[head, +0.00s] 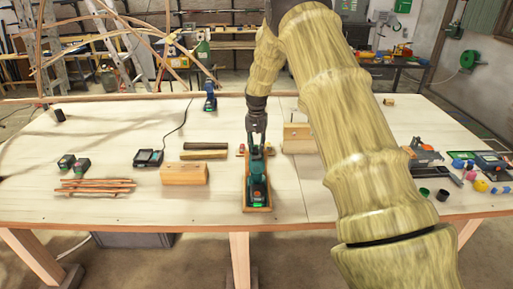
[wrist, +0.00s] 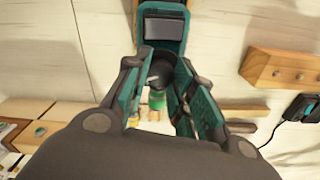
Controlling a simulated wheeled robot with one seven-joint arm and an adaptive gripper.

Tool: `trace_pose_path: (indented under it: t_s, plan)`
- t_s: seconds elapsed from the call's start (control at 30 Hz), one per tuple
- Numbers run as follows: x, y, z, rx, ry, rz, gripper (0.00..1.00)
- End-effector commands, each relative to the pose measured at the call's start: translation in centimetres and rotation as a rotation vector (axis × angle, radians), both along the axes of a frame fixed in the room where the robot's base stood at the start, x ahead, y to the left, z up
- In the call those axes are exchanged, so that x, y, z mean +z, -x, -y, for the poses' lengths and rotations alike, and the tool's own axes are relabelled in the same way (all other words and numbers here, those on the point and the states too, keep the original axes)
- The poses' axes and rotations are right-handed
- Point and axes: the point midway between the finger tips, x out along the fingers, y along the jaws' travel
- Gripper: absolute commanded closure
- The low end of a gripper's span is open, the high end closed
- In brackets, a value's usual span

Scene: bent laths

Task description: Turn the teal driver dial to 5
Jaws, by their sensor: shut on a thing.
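The teal driver (head: 259,183) lies in a wooden cradle (head: 248,207) near the front middle of the table. In the wrist view, the driver (wrist: 182,22) runs down from the top edge to between my fingers. My gripper (head: 256,150) is over the driver's far end, pointing down. In the wrist view, my gripper (wrist: 157,78) has one teal-padded finger on each side of a dark round part with a light mark, and is shut on it. This seems to be the dial. A green part shows just below it. The dial's numbers and setting cannot be read.
A wooden block (head: 184,174) and a black charger (head: 148,158) lie left of the cradle. Thin laths (head: 95,186) lie at left, tools (head: 424,152) at right. A wooden block (head: 299,138) stands behind, right of my gripper.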

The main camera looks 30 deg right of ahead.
Motion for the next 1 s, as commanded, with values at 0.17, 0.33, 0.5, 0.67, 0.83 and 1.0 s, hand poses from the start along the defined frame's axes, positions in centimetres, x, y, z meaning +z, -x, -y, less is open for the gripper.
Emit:
trace_pose_path:
  t_s: [0.17, 0.33, 0.5, 0.67, 0.83, 1.0]
  plan:
    - [-0.17, 0.03, -0.01, -0.106, 0.001, -0.001, 0.99]
    - [-0.15, 0.06, 0.04, -0.175, 0.001, -0.001, 0.99]
    - [-0.13, 0.05, -0.01, -0.209, 0.0, -0.001, 0.99]
    - [-0.12, 0.05, -0.01, -0.218, 0.0, -0.001, 0.99]
    - [-0.12, 0.06, -0.01, -0.218, 0.0, -0.001, 0.99]
    - [-0.13, 0.07, 0.0, -0.218, 0.0, -0.001, 0.64]
